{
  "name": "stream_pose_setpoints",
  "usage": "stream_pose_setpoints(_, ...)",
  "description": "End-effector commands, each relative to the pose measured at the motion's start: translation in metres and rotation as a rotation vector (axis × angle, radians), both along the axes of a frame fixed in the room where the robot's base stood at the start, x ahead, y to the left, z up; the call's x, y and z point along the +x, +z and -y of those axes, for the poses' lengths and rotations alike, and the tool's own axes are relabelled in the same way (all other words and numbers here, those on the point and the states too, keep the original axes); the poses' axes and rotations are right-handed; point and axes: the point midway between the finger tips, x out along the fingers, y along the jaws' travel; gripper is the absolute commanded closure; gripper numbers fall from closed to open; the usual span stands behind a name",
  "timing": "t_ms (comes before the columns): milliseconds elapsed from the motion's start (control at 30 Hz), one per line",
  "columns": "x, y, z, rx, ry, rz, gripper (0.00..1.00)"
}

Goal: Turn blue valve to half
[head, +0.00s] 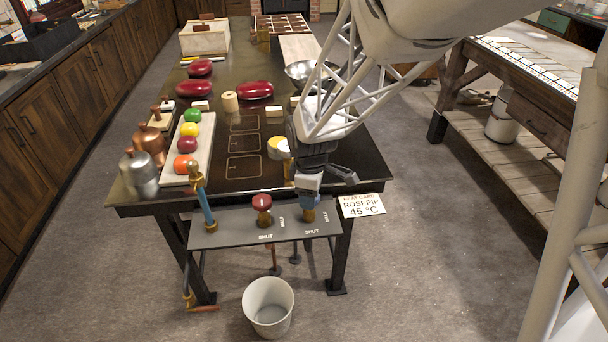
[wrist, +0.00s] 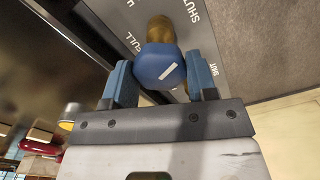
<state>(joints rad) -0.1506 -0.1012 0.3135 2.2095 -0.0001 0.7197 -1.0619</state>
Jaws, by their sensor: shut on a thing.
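The blue valve (wrist: 158,62) is a blue knob with a short white mark on top, on a brass stem. In the wrist view the mark slants from lower left to upper right. My gripper (wrist: 160,82) is shut on the knob, one blue finger on each side. In the head view my gripper (head: 308,198) reaches down over the right part of the dark valve panel (head: 240,228), largely hiding the knob. The words SHUT and HALF show beside this valve in the head view; SHUT and FULL show in the wrist view. I cannot tell exactly which word the mark faces.
A red valve (head: 262,203) stands left of my gripper on the same panel. A blue pipe with brass fittings (head: 205,205) rises at the panel's left end. A card (head: 362,205) reading 45 °C hangs on the right. A white bucket (head: 268,307) stands on the floor below.

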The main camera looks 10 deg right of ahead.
Motion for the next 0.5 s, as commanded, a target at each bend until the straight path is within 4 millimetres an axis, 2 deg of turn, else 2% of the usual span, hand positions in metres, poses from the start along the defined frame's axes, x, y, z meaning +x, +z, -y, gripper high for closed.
stream_pose_setpoints(500, 0.0001, 0.0007, -0.0001, 0.000, 0.488, 0.001, 0.71)
